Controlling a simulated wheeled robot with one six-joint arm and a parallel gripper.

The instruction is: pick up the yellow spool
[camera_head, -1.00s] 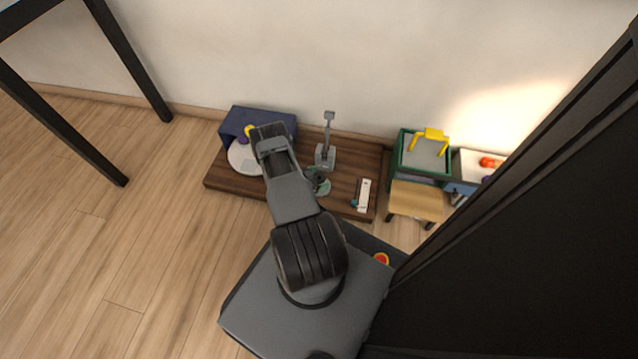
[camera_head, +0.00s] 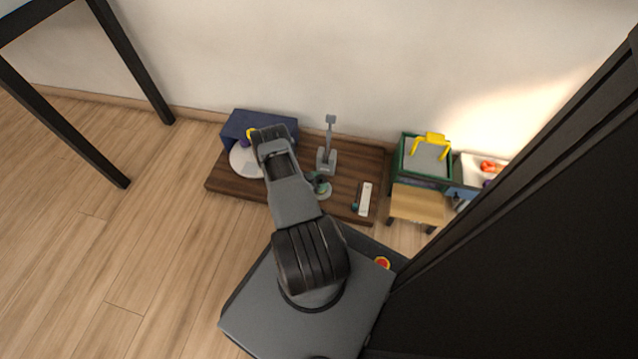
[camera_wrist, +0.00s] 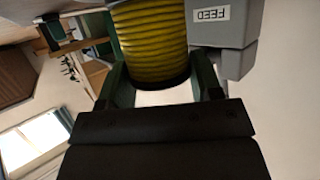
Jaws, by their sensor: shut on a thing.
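The yellow spool (camera_wrist: 150,38), wound with ribbed yellow cord, fills the upper middle of the wrist view. Its dark lower rim faces my gripper (camera_wrist: 162,78), whose green fingers stand on both sides of it, shut on it. A grey block with a FEED label (camera_wrist: 210,15) is close on the right of the spool. In the head view my gripper (camera_head: 268,133) is over the left end of the brown board, beside the blue housing. A small yellow patch (camera_head: 251,132) shows at its left; I cannot tell there whether it is the spool.
The brown board (camera_head: 345,170) carries a blue housing (camera_head: 258,120), a white disc (camera_head: 244,160), a grey upright post (camera_head: 327,155) and a white bar (camera_head: 364,198). A green-rimmed bin (camera_head: 425,160) and a wooden stool (camera_head: 417,203) stand to the right. Floor at left is clear.

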